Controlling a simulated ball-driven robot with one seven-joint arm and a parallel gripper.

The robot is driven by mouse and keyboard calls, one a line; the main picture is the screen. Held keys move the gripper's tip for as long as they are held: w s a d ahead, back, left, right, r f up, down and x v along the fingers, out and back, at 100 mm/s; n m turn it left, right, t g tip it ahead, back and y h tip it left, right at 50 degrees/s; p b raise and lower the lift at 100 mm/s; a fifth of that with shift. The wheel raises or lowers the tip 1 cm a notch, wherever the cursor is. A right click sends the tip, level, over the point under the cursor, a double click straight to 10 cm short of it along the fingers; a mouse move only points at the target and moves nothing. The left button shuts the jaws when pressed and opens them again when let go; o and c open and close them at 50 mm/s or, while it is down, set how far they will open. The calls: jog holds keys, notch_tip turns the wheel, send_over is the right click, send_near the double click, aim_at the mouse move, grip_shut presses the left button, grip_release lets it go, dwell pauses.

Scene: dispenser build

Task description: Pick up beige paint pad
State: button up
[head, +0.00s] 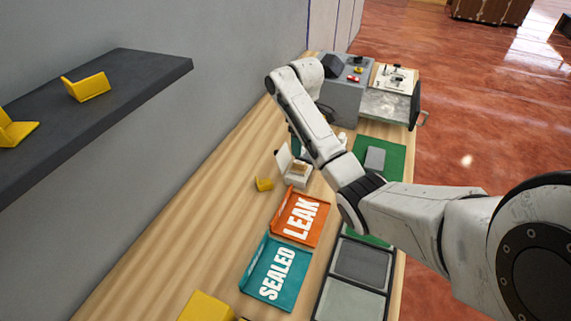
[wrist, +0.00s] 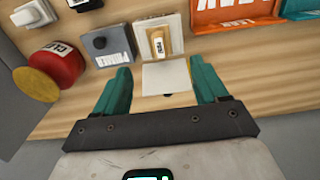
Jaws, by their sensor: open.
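The beige paint pad, a small tan block with a white label, appears in the wrist view (wrist: 159,43), seated in a white box (wrist: 176,30). A pale square flap (wrist: 167,78) extends from the box towards my gripper. My gripper (wrist: 161,66) is open, its teal fingers on either side of the flap, with the pad just beyond and between the fingertips. Nothing is held. In the head view, the white box (head: 297,181) with its raised flap stands on the wooden bench; my arm partly hides the area, and the fingers are mostly hidden.
Left of the white box in the wrist view are a grey box marked PRIMER (wrist: 113,52) and a red cylinder (wrist: 58,62). An orange LEAK tray (head: 301,217) and teal SEALED tray (head: 258,277) lie nearby.

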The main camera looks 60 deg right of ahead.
aim_at(299, 162)
jog(key=shift+w+d+f, duration=0.1)
notch_tip(299, 162, down, 3)
jog(key=shift+r+b, duration=0.1)
jog(key=shift+b, duration=1.1)
jog(key=shift+w+f+p, duration=0.1)
jog(key=shift+f+p, duration=0.65)
jog(key=shift+f, duration=3.1)
jog(key=c, duration=1.2)
jog(key=shift+r, duration=0.2)
